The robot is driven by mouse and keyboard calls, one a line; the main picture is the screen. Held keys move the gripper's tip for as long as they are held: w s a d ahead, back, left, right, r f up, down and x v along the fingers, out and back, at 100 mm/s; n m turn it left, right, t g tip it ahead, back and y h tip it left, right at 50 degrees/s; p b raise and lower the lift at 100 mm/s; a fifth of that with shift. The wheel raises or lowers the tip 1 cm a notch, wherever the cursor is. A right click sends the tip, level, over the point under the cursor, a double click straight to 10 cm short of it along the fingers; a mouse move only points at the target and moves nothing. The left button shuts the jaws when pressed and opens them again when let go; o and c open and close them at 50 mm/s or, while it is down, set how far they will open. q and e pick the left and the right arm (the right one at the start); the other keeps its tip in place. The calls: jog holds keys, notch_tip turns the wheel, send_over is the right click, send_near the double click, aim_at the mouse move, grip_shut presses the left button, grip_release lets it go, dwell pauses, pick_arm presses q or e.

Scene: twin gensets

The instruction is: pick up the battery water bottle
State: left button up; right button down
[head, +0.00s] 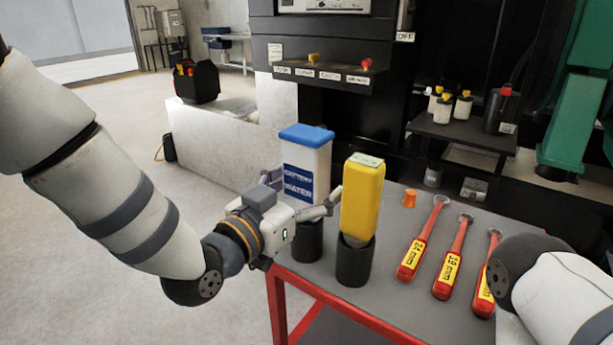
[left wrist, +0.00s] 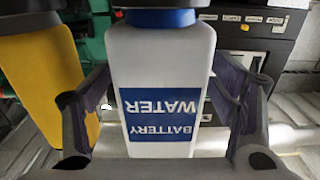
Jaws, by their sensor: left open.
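The battery water bottle (head: 305,165) is white with a blue top and a blue label, and it stands upright in a black cup holder (head: 307,243) at the table's left corner. My left gripper (head: 305,198) is open at the bottle, in front of its lower half. In the left wrist view, the bottle (left wrist: 160,65) appears upside down between the two spread fingers of the gripper (left wrist: 160,100), with a gap on each side. The label reads BATTERY WATER. My right gripper is out of view; only part of my right arm shows.
A yellow bottle (head: 363,195) in another black holder (head: 354,262) stands close to the right of my left gripper. Several red wrenches (head: 412,258) and an orange cap (head: 409,198) lie on the grey tabletop (head: 390,300). A black control panel (head: 330,75) rises behind.

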aim_at(306, 131)
pick_arm(q)
jog(key=c, duration=1.4)
jog(key=shift+r, duration=0.1)
jog(key=shift+r, duration=0.1)
